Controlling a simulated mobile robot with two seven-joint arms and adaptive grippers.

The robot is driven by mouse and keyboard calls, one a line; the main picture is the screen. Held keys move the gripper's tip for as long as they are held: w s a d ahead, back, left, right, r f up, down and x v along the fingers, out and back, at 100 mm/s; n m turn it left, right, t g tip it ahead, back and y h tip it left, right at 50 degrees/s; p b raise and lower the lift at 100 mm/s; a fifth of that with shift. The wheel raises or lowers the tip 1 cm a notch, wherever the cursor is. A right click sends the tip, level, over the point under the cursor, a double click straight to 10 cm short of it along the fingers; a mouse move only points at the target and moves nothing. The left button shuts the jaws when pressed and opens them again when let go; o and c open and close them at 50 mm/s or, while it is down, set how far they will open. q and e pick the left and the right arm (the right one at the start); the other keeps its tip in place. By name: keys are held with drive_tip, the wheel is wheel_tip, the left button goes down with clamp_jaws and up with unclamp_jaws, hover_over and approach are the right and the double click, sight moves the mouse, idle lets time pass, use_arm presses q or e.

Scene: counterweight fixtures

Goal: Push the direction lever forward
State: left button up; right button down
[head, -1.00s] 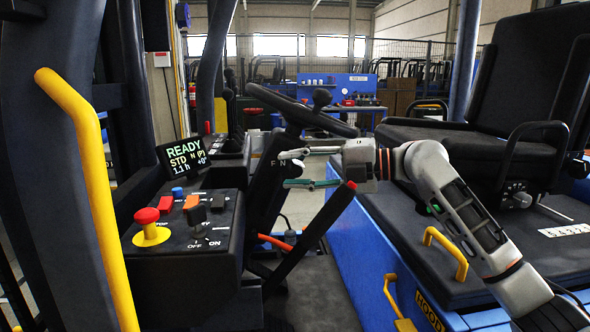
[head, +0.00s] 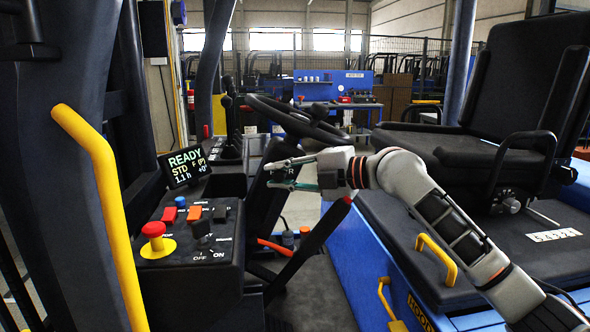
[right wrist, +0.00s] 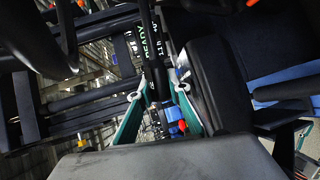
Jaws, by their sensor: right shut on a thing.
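The dark direction lever (right wrist: 155,78) lies between the green-edged fingers of my right gripper in the right wrist view. In the head view my right gripper (head: 274,173) is at the left side of the steering column (head: 263,205), below the steering wheel (head: 290,118), shut on the lever. The lever is mostly hidden there by the fingers and the dark column. My left gripper is not in view.
A console (head: 188,255) with a red mushroom button (head: 154,230), a key switch and small coloured switches stands left of the column. A yellow grab rail (head: 105,200) rises at the left. The seat (head: 470,145) and blue hood side (head: 345,260) are at the right.

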drive_tip(key=c, duration=1.8)
unclamp_jaws()
drive_tip(key=shift+c, duration=0.2)
drive_tip(key=v, duration=1.2)
